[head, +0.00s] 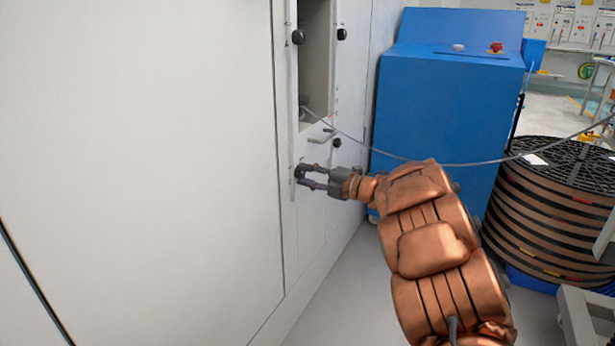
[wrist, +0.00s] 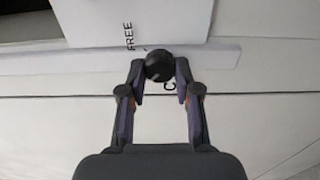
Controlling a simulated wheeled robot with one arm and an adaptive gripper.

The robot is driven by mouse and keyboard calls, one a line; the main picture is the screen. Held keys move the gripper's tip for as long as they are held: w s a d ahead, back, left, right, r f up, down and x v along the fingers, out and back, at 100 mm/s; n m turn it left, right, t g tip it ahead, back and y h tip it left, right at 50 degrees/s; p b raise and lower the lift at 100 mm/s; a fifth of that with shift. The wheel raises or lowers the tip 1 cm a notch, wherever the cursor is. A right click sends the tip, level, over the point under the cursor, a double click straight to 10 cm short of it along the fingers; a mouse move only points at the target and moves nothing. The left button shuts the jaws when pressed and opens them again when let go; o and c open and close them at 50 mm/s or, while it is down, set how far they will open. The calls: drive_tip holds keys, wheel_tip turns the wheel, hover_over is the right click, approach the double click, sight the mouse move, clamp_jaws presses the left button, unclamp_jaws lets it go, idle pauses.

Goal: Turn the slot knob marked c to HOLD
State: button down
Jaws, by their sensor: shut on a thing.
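The round black slot knob (wrist: 158,65) is between my fingertips in the wrist view. A partly covered letter C shows just below it, and the word FREE stands to its upper left, turned sideways. My gripper (wrist: 160,72) is shut on the knob, one finger on each side. In the head view my gripper (head: 301,176) reaches left to the lower part of the pale cabinet front, where the fingers largely hide the knob. I cannot read HOLD or make out which way the knob points.
The pale cabinet (head: 150,170) has other black knobs (head: 298,37) higher up beside a tall opening, and a handle (head: 322,137) above my gripper. A grey cable (head: 380,152) crosses above my arm. A blue cabinet (head: 445,110) and a stacked reel (head: 550,210) stand to the right.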

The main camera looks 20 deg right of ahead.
drive_tip(key=shift+a, duration=0.1)
drive_tip(key=c, duration=0.8)
unclamp_jaws()
drive_tip(key=v, duration=1.2)
